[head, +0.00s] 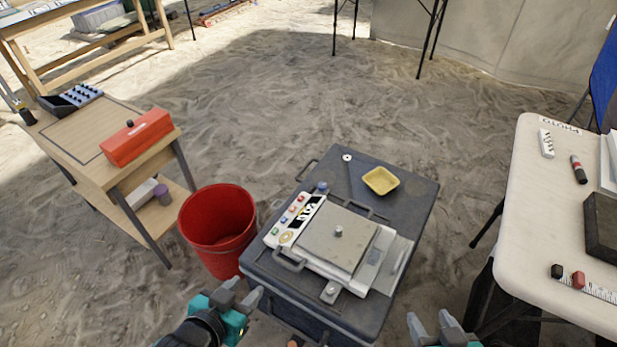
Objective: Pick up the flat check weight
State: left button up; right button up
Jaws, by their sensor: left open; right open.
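A white scale (400,262) with a grey square pan (322,244) lies on a dark case (420,205). A small grey knob-like weight (338,231) stands on the pan. A small flat grey metal piece (329,293) with a round spot lies at the scale's front edge. I cannot tell for sure which of these two is the flat check weight. My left gripper (242,294) is open and empty, left of the case's front corner. My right gripper (428,319) is open and empty at the bottom edge, right of the case. Neither touches the scale.
A yellow tray (381,181) sits on the case's far part. A red bucket (218,225) stands left of the case. A wooden table with a red box (137,137) is at left. A white table (540,215) with markers is at right. Sand lies between.

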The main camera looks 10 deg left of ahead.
aim_at(337, 233)
jog(key=j+z, duration=0.15)
jog(key=j, duration=0.3)
jog(key=k+j+z, duration=0.15)
jog(key=j, duration=0.25)
jog(key=k+j+z, duration=0.1)
jog(key=j, duration=0.3)
jog(key=k+j+z, duration=0.15)
jog(key=j, duration=0.25)
jog(key=j+z, duration=0.15)
jog(key=j, duration=0.25)
jog(key=k, duration=0.05)
